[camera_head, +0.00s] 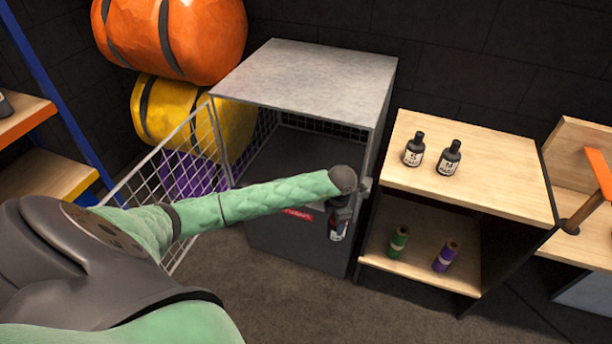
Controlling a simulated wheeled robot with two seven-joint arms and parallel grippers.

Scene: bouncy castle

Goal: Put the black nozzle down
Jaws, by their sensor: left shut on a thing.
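My left gripper (340,204) hangs at the end of the green-sleeved arm, in front of the open front of a grey metal cage cabinet (310,75). It is shut on a small dark thing with a white, blue and red label (338,231), which I take for the black nozzle. The thing looks bottle-like and hangs roughly upright, above the floor. My fingers hide its upper part, so its full shape cannot be told. My right gripper is out of view.
The cabinet's wire door (165,170) stands open at left. Orange (200,40) and yellow (150,108) bundles stand behind.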

